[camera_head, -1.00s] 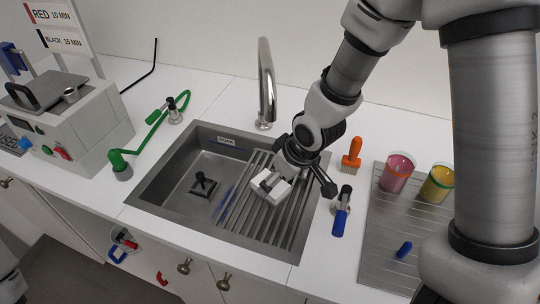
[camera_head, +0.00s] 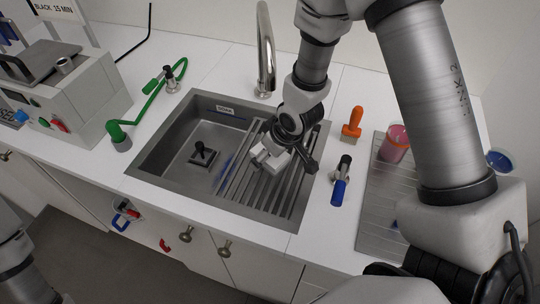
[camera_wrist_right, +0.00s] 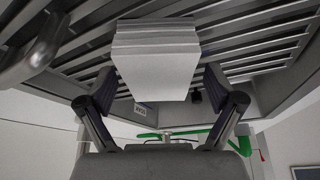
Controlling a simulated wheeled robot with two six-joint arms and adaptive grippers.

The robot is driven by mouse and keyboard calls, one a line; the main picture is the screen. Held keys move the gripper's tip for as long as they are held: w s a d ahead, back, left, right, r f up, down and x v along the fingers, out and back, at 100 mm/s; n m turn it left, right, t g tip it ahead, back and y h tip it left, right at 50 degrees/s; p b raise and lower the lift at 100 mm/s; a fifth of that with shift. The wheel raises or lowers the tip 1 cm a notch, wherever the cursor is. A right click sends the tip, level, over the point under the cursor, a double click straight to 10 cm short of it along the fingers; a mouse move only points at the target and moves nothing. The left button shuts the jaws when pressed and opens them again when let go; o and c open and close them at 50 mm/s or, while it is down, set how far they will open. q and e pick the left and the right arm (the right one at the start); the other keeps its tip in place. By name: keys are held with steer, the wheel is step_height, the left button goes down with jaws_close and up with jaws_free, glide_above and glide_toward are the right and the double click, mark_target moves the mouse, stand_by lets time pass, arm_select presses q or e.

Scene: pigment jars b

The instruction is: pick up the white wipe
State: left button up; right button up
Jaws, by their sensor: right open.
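The white wipe (camera_head: 277,164) is a small pale folded block over the ribbed drain rack on the right side of the sink. It also shows in the right wrist view (camera_wrist_right: 156,62) as a layered stack against the rack's bars. My right gripper (camera_head: 268,153) is right at the wipe, partly covering it in the head view. In the right wrist view the gripper's two fingers (camera_wrist_right: 160,88) stand apart, one on each side of the wipe, with gaps visible. The gripper is open. My left gripper is not in view.
The steel sink (camera_head: 165,150) has a curved tap (camera_head: 265,50) behind it. A pink jar (camera_head: 394,145) stands on the steel drainboard (camera_head: 375,215), partly hidden by my arm.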

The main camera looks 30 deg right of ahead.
steer(key=shift+w+f, duration=0.2)
steer(key=shift+f, duration=0.15)
steer(key=shift+s, duration=0.1)
steer(key=c, duration=1)
steer(key=shift+c, duration=0.2)
steer(key=shift+r, duration=0.1)
